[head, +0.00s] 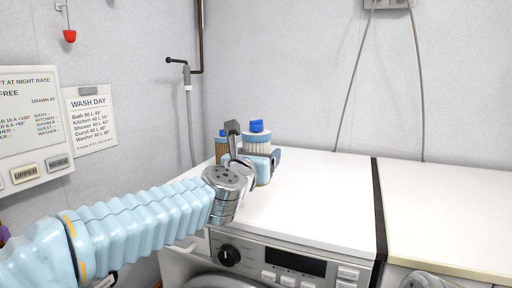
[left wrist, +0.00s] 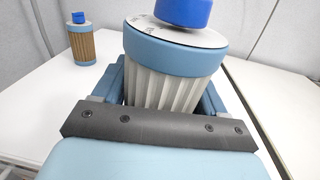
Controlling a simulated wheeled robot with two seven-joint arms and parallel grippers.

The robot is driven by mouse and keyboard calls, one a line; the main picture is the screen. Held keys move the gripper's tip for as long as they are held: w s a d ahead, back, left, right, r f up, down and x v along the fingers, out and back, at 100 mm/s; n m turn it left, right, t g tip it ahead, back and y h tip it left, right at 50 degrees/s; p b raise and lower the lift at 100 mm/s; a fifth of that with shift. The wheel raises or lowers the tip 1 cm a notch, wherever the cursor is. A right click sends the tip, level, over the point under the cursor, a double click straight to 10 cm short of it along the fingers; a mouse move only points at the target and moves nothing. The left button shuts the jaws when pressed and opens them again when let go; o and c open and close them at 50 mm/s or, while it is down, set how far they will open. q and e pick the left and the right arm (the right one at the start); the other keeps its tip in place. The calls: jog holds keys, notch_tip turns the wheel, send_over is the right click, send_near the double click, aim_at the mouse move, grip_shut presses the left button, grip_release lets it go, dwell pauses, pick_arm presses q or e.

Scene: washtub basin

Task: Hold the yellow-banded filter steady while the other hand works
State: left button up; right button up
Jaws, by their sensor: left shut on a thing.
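A filter with pale pleats, a blue collar and a blue cap (head: 257,148) stands upright on the white washer top. It also fills the middle of the left wrist view (left wrist: 172,84). My left gripper (head: 262,166) is shut on this filter, with a blue finger on each side of its pleats. In the head view a small yellowish edge shows low on it, below the fingers; its base is mostly hidden by my gripper. A second filter (head: 221,150), with brown pleats and a blue cap, stands apart behind it and shows whole in the left wrist view (left wrist: 82,43). My right gripper's fingers are out of view.
The white washer top (head: 325,190) is clear to the right of the gripper. A dark strip (head: 379,210) separates it from a cream top (head: 450,210), also clear. The wall with a grey pipe (head: 188,110) rises behind. A grey rounded part shows at the bottom right edge.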

pick_arm(q)
jog(key=shift+w+f, duration=1.3)
jog(key=shift+w, duration=0.3)
jog(key=shift+w+f, duration=1.35)
jog(key=shift+w, duration=0.2)
jog(key=shift+w+f, duration=1.3)
jog(key=shift+w, duration=0.3)
jog(key=shift+f, duration=0.25)
jog(key=shift+f, duration=0.35)
